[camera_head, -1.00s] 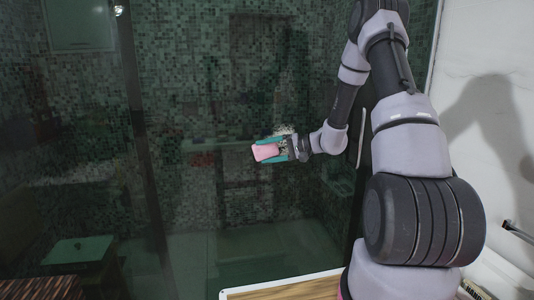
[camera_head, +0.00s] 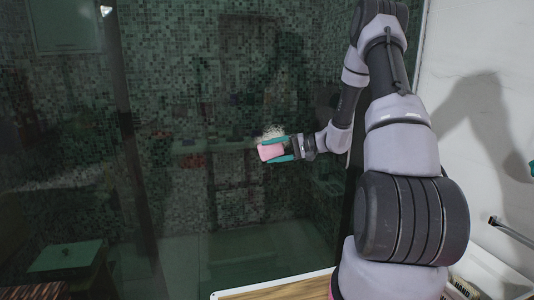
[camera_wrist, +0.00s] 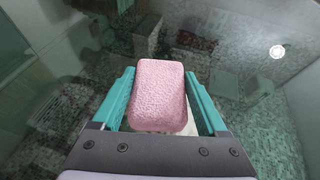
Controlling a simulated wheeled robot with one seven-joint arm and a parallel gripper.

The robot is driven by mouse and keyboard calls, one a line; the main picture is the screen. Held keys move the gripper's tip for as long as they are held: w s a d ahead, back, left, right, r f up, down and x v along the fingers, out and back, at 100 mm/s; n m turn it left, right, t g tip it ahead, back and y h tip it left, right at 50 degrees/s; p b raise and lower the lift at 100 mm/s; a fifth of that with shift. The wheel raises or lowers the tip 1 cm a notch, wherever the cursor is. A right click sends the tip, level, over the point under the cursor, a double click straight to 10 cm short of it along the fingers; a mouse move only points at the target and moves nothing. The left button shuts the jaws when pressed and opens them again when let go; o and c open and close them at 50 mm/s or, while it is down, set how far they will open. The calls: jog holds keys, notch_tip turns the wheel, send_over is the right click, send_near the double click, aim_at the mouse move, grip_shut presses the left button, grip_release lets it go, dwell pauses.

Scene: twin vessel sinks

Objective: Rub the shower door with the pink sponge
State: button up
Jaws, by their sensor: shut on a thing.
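The pink sponge (camera_head: 271,152) is held between the teal fingers of my gripper (camera_head: 280,151), out in front of the dark, see-through shower door (camera_head: 230,210). In the wrist view the sponge (camera_wrist: 158,94) sits between both fingers of my gripper (camera_wrist: 160,98) and sticks out past their tips. The glass of the shower door (camera_wrist: 70,60) fills the space beyond it. I cannot tell whether the sponge touches the glass. A pale speckled patch shows just above the sponge in the head view.
A metal bar (camera_head: 510,232) is on the white wall (camera_head: 490,110) at the right. A wood-topped surface with a white rim (camera_head: 275,288) is at the bottom. A green-topped table (camera_head: 66,256) shows at lower left. Mosaic tiles show through the glass.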

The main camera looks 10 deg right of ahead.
jog(key=shift+d, duration=2.6)
jog(key=shift+r, duration=1.05)
jog(key=shift+w+a, duration=0.1)
jog(key=shift+a, duration=5.35)
jog(key=shift+r, duration=1.15)
send_near(257, 146)
jog(key=shift+w+d+r, duration=0.1)
jog(key=shift+w+d, duration=0.25)
jog(key=shift+d, duration=0.5)
jog(key=shift+w+d+f, duration=0.1)
jog(key=shift+w+d, duration=0.3)
jog(key=shift+d, duration=0.45)
jog(key=shift+w+d+r, duration=0.1)
jog(key=shift+w+d, duration=0.25)
jog(key=shift+d, duration=0.5)
